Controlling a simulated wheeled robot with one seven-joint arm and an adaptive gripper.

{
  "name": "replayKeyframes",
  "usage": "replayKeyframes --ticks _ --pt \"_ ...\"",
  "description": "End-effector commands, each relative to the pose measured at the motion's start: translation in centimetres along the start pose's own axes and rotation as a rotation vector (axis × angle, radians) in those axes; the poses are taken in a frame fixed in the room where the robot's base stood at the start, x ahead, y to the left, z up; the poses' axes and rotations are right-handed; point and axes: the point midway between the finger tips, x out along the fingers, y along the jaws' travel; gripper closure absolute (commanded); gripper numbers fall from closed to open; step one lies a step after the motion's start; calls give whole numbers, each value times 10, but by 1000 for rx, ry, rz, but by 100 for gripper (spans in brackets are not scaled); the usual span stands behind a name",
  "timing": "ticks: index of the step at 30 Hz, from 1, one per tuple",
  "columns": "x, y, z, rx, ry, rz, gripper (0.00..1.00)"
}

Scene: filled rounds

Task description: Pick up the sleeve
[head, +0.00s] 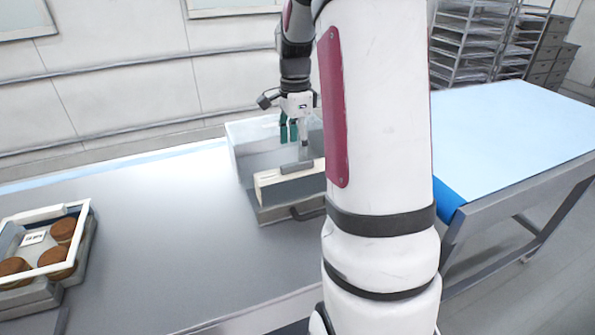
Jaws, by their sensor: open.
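My gripper (293,133) points down, with teal fingertips, over or inside a pale, clear-walled bin (243,153) near the back of the table. It is open, and I see nothing held between the fingers. A cream, box-like piece (275,188) stands at the front of the bin, nearer the camera than the gripper. It may be the sleeve, but I cannot tell for sure. My arm covers the bin's right side, and the bin's floor is too small to read.
A white-framed tray (77,217) with a label and several brown rounds (62,230) sits on a grey stand at far left. The grey table (160,230) is clear between tray and bin. A blue-topped table (510,130) and racks (465,45) stand to the right.

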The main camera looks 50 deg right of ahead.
Motion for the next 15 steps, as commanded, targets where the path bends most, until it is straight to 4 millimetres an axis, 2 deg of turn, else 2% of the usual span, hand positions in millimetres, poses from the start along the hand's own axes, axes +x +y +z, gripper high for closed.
replayKeyframes --ticks 8,15 --pt "20 2 -1 0 0 1 33" --pt "53 10 -3 -1 -1 4 33"
